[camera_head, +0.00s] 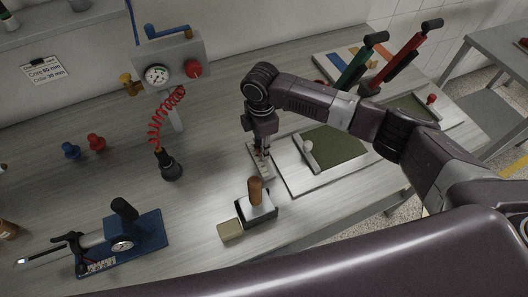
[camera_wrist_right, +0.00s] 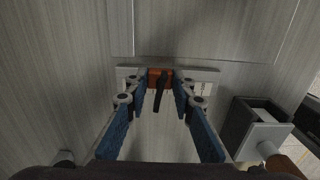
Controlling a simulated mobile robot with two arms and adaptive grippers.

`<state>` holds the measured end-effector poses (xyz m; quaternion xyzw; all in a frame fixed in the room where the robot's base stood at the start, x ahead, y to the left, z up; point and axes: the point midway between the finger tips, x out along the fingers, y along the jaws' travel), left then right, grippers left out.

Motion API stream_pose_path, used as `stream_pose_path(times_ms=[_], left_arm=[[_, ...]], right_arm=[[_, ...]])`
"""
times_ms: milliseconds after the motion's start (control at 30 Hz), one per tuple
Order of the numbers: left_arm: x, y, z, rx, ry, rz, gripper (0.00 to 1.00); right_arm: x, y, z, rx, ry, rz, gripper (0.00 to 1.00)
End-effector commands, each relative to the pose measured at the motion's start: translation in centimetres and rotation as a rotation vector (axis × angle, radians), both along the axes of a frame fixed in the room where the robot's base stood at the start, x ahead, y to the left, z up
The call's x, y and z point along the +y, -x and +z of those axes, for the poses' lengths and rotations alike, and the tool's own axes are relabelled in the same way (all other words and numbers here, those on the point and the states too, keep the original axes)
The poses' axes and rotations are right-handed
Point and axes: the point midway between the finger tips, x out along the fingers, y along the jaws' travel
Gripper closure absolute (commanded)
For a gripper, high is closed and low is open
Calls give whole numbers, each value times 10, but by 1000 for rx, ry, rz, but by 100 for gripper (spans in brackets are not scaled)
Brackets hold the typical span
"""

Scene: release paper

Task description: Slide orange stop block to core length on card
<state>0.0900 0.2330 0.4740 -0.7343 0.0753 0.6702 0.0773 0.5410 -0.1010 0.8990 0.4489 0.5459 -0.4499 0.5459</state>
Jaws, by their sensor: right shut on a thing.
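The orange stop block (camera_wrist_right: 153,74) with a black lever sits on a pale ruler-like rail (camera_wrist_right: 207,75) in the right wrist view. My right gripper (camera_wrist_right: 162,88) is shut on the block, one fingertip on each side. In the head view my right gripper (camera_head: 262,157) points down at the rail (camera_head: 266,174), and its fingers mostly hide the block. The rail's scale marks are too small to read. The card (camera_head: 43,71) hangs on the wall at upper left and appears to read core 60 mm, collar 30 mm. My left gripper is not in view.
A tray with a green mat (camera_head: 334,146) lies right of the rail. A wooden-handled box (camera_head: 258,207) stands in front of it. A nozzle on a red coiled hose (camera_head: 170,166) is left of the gripper.

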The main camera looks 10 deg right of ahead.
Motion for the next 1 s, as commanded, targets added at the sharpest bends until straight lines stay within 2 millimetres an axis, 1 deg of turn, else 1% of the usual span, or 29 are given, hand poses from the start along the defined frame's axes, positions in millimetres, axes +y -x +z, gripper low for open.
stream_pose_path(times_ms=[167,200,367,567,633,733,867,1000], left_arm=[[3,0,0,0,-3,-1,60],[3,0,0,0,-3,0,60],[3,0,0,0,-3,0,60],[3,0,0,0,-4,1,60],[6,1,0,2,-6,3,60],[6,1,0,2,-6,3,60],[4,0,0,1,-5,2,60],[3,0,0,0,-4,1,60]], right_arm=[[1,0,1,-2,-2,-1,100],[1,0,1,-2,-2,-1,76],[1,0,0,-1,-2,-1,59],[0,1,0,0,-1,-1,59],[0,1,1,0,-1,-1,59],[1,0,6,-2,-2,0,59],[1,0,25,-4,-3,1,59],[1,0,56,-4,-3,1,59]])
